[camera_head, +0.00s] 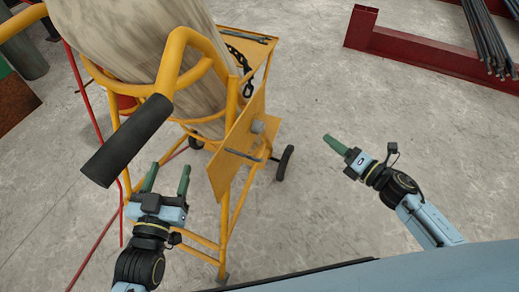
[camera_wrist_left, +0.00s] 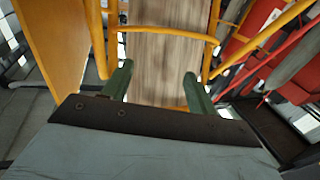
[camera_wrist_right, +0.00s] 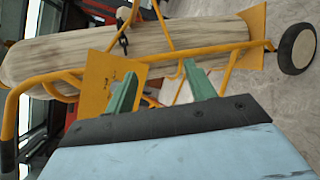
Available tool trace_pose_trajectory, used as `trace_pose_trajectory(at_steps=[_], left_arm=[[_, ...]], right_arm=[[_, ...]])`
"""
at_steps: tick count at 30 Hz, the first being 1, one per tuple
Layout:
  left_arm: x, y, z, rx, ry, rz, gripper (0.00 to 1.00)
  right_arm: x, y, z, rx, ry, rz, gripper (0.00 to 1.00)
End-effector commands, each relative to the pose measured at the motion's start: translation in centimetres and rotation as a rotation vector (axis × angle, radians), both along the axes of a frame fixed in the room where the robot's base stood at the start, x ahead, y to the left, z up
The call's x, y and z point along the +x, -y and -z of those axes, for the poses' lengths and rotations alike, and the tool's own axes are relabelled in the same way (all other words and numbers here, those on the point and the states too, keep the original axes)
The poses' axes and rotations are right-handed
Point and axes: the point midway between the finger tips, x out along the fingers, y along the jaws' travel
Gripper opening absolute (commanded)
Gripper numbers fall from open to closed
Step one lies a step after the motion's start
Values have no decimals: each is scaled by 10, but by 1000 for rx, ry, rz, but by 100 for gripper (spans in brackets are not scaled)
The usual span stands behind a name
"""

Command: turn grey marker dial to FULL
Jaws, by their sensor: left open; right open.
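The grey marker dial (camera_head: 258,127) is a small knob on the yellow plate (camera_head: 232,152) at the side of a yellow trolley. My right gripper (camera_head: 330,140) is open and empty, apart from the dial and to its right. My left gripper (camera_head: 168,170) is open and empty, left of the plate near the trolley frame. The left wrist view shows its fingers apart before the trolley's load. Any marking for FULL is not readable.
The yellow trolley (camera_head: 222,222) carries a large pale, wood-grained cylinder (camera_head: 135,40) and has a black handle grip (camera_head: 127,140) above my left gripper. A chain (camera_head: 240,62) hangs behind the plate. A red steel beam (camera_head: 420,52) lies at the back right.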

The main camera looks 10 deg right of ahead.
Motion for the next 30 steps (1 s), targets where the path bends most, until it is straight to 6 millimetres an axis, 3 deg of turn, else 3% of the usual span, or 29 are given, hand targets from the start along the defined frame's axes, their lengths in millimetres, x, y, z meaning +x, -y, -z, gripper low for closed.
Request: trace_pose_trajectory(at_steps=[6, 12, 20, 30], left_arm=[[-28, -1, -93, -116, 363, 12, 58], [-59, -9, -145, -173, 542, 16, 58], [-70, -12, -161, -194, 609, 16, 58], [-78, -15, -165, -221, 701, 17, 58]], right_arm=[[-10, -43, -32, -416, 442, -304, 55], [-27, -66, -47, -628, 673, -443, 55], [-22, -84, -53, -676, 729, -473, 55], [17, -142, -53, -673, 728, -471, 55]])
